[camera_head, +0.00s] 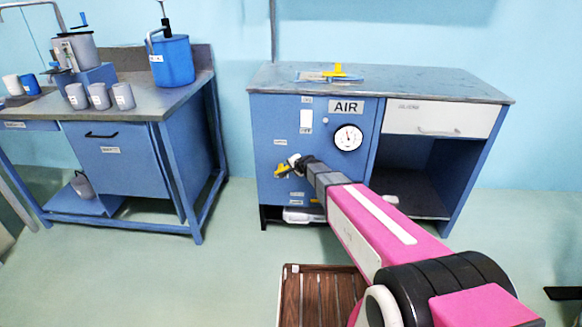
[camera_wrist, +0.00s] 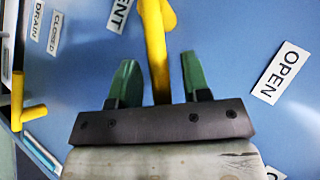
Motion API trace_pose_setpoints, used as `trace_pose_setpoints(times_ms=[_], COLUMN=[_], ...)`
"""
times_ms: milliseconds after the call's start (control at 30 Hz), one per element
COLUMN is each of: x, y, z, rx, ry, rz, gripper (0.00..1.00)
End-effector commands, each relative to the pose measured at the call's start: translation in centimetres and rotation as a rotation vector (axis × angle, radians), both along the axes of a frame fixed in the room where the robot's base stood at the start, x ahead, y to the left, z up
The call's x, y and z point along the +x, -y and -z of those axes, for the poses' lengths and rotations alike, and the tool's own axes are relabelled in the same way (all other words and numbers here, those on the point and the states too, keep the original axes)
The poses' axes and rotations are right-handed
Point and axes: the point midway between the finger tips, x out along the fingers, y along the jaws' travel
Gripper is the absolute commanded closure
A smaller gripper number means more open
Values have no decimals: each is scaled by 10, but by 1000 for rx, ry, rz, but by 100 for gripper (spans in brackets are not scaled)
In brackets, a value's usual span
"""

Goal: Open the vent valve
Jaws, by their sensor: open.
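The vent valve's yellow handle (camera_wrist: 158,62) runs between my gripper's two green fingers in the wrist view. A label ending in "ENT" (camera_wrist: 119,14) is beside its upper end. My gripper (camera_wrist: 160,61) is open around the handle, with visible gaps on both sides. An "OPEN" label (camera_wrist: 282,73) lies to the right and a "CLOSED" label (camera_wrist: 55,33) to the left. In the head view my gripper (camera_head: 296,163) is at the blue AIR panel (camera_head: 270,130), and my arm hides part of the panel.
A second yellow handle (camera_wrist: 28,113) is left of my gripper, near a "DRAIN" label (camera_wrist: 37,20). A pressure gauge (camera_head: 348,137) is on the panel. A workbench (camera_head: 150,98) is at left.

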Motion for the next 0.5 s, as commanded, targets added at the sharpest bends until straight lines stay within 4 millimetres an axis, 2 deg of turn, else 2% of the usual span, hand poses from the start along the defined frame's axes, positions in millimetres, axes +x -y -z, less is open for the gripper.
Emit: trace_pose_setpoints(times_ms=[167, 500], x=[-13, -58], y=[8, 37], z=[-9, -40], rx=[0, 0], ry=[1, 1], rz=[1, 1], gripper=[57, 57])
